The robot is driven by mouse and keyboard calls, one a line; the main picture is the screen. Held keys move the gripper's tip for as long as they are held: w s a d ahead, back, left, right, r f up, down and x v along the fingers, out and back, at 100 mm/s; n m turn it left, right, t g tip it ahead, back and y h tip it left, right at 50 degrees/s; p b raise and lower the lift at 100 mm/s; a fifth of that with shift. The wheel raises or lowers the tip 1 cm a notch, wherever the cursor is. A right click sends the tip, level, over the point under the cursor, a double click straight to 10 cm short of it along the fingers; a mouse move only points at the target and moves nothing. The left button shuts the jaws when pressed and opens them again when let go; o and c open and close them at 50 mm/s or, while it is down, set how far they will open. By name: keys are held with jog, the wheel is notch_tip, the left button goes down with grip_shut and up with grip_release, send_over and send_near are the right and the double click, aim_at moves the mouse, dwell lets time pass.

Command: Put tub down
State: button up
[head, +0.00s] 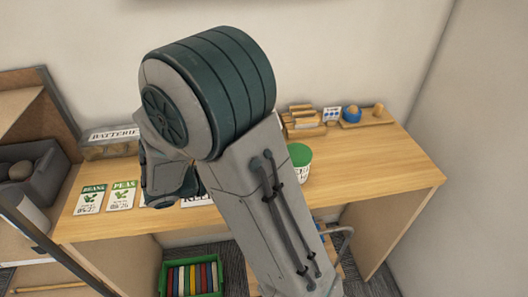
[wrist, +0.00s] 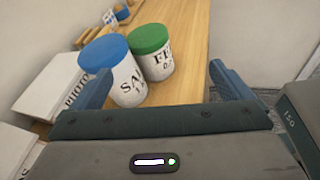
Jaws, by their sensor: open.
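A white tub with a blue lid (wrist: 104,54), its label starting "SA", stands on the wooden desk (wrist: 188,30) in the wrist view. A white tub with a green lid (wrist: 149,40), its label starting "FE", stands close at its right. The green-lidded tub also shows in the head view (head: 299,152); the blue-lidded one is hidden there behind my arm. My gripper (wrist: 160,72) is open, its blue fingers wide apart. Both tubs show beyond and between the fingers, with the left finger overlapping the blue-lidded tub's edge. I cannot tell whether they touch.
White boxes, one marked "PHOTO" (wrist: 62,92), lie left of the tubs. In the head view, seed packets (head: 90,199) and a batteries box (head: 110,143) are at left, wooden holders (head: 303,121) at the back. A green crate (head: 192,279) sits below.

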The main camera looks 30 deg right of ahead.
jog(key=w+a+f+n+t+h, duration=0.2)
jog(key=w+a+n+t, duration=0.2)
jog(key=w+n, duration=0.1)
jog(key=p+x, duration=0.2)
jog(key=x, duration=1.1)
jog(key=shift+w+d+r+t+p, duration=0.2)
jog(key=shift+w+t+p, duration=0.2)
jog(key=c, duration=1.8)
jog(key=shift+r, duration=0.1)
jog(key=shift+c, duration=1.1)
